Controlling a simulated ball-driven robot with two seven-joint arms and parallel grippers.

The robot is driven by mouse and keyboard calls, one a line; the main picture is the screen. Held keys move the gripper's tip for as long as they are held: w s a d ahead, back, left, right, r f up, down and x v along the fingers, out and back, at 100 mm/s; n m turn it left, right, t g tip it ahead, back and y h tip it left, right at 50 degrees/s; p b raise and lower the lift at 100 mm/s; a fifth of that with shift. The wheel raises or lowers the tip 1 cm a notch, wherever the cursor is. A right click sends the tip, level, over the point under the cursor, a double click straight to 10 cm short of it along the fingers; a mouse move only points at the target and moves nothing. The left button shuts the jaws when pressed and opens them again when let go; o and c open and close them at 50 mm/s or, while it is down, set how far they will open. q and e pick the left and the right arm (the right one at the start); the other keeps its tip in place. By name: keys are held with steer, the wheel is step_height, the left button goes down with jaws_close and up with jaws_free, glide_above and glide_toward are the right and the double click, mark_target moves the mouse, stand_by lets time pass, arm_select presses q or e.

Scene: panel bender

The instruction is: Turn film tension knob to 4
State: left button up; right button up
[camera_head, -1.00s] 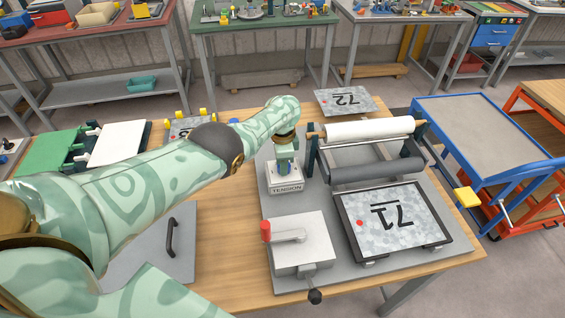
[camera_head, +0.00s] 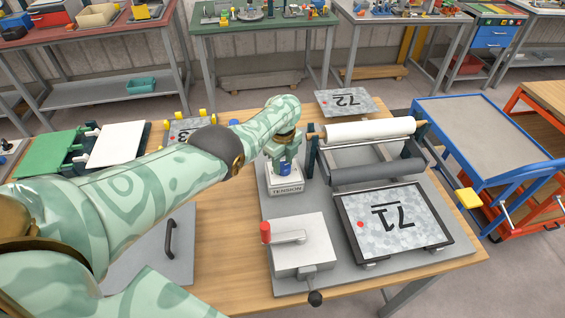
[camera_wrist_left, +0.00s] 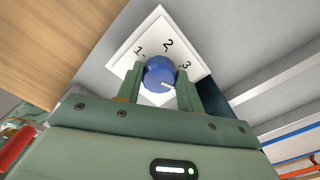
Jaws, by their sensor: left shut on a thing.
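The film tension knob is a small blue knob (camera_head: 285,169) on a white box (camera_head: 285,190) labelled TENSION, on the grey machine plate. In the left wrist view, the knob (camera_wrist_left: 157,71) has a white pointer line aimed toward the lower right, past the 3. My right gripper is not in view.
A white film roll (camera_head: 368,130) and a dark roller (camera_head: 378,171) stand just right of the knob box. A framed panel marked 71 (camera_head: 410,205) lies in front of them. A grey box with a red-knobbed lever (camera_head: 290,237) is nearer me.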

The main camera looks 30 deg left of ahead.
mark_target(284, 164)
arm_select(q)
steer(key=shift+w+d+m, duration=0.1)
steer(key=shift+d+m, duration=0.05)
steer(key=shift+m, duration=1.65)
steer(key=o, duration=1)
steer(key=shift+r, duration=0.1)
step_height(284, 164, up, 16)
steer(key=p, duration=1)
steer(key=shift+p, duration=0.4)
